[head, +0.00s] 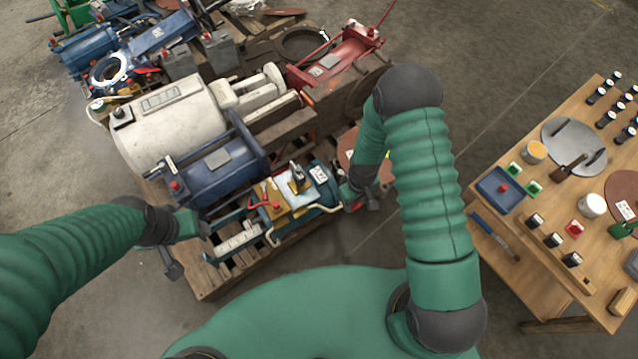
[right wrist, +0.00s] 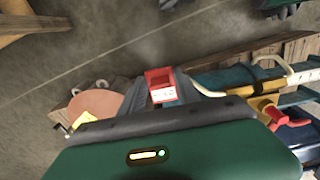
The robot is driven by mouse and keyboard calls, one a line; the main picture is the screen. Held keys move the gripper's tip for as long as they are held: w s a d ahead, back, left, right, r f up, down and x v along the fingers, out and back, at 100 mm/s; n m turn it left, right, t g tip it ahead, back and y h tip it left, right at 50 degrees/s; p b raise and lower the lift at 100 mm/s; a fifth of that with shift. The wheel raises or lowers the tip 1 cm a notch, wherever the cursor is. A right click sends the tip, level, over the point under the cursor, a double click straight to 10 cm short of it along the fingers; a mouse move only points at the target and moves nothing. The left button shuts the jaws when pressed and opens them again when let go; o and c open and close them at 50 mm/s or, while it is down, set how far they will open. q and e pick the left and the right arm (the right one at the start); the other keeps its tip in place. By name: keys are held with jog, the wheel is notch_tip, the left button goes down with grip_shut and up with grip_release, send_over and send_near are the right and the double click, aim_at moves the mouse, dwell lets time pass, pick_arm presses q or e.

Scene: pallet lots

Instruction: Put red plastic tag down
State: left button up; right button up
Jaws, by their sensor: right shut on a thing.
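The red plastic tag (right wrist: 158,78) shows in the right wrist view as a small red piece with a white printed label below it. My right gripper (right wrist: 165,88) is shut on it. In the head view the right gripper (head: 360,201) is at the right edge of the loaded pallet (head: 206,284), beside a blue and yellow machine part. The tag is only a small red patch there (head: 353,206), mostly hidden by the gripper. My left gripper (head: 186,246) hangs at the pallet's left front; its jaw gap is unclear.
The pallet carries a white cylinder (head: 178,122), a blue motor (head: 212,165) and a red machine (head: 335,60). A wooden table (head: 500,155) at right holds a blue tray (head: 500,189), black-and-white pieces and round plates. Bare floor lies between pallet and table.

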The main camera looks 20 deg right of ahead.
jog(key=b, duration=0.6)
send_over(321, 178)
jog(key=shift+s+f, duration=0.1)
jog(key=shift+f, duration=0.75)
notch_tip(321, 178, down, 4)
jog(key=shift+r+b, duration=0.25)
jog(key=shift+b, duration=0.8)
jog(key=shift+r, duration=0.15)
grip_shut()
jog(key=o, duration=1)
grip_release()
jog(key=shift+o, duration=0.2)
